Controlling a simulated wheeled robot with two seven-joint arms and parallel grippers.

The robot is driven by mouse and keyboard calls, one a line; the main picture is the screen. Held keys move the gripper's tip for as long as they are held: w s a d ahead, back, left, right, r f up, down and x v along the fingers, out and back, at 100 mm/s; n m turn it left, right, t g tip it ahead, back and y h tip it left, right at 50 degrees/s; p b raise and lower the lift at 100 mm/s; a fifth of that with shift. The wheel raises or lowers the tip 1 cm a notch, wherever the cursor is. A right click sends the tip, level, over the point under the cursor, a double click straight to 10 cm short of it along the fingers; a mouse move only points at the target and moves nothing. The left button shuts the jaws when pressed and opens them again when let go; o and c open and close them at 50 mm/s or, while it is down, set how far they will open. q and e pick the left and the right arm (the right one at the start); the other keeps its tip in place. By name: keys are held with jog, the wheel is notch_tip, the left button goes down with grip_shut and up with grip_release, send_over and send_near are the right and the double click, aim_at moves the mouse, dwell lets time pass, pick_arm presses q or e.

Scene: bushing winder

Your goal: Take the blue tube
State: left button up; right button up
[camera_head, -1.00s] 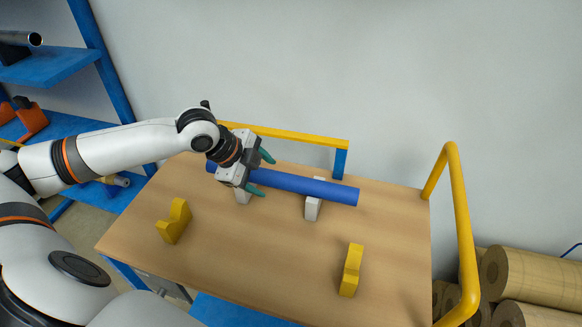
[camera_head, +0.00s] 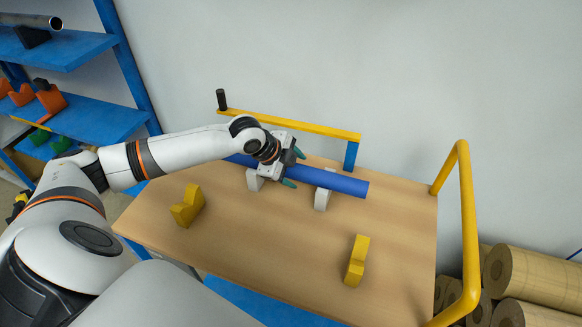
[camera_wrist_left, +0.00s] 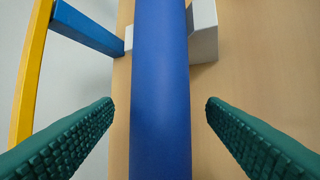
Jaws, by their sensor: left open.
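The blue tube (camera_head: 338,182) lies across two white supports on the wooden table, in the head view. My left gripper (camera_head: 293,169) is at the tube, left of the right-hand support, with its green fingers on either side of it. In the left wrist view the tube (camera_wrist_left: 160,95) runs up the middle between the open fingers (camera_wrist_left: 158,110), with a gap on each side. The tube's left end is partly hidden behind my arm in the head view. My right gripper is not in view.
The white supports (camera_head: 322,199) stand under the tube. Two yellow V-blocks (camera_head: 188,206) (camera_head: 356,262) stand nearer on the table (camera_head: 290,240). A yellow bar (camera_head: 300,128) runs behind, a yellow rail (camera_head: 467,220) at right. Blue shelves (camera_head: 95,118) stand at left.

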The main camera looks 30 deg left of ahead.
pick_arm(q)
jog(key=shift+w+d+f, duration=0.15)
jog(key=shift+w+f, duration=0.05)
jog(key=shift+f, duration=0.15)
jog(key=shift+c, duration=0.4)
jog(key=c, duration=1.1)
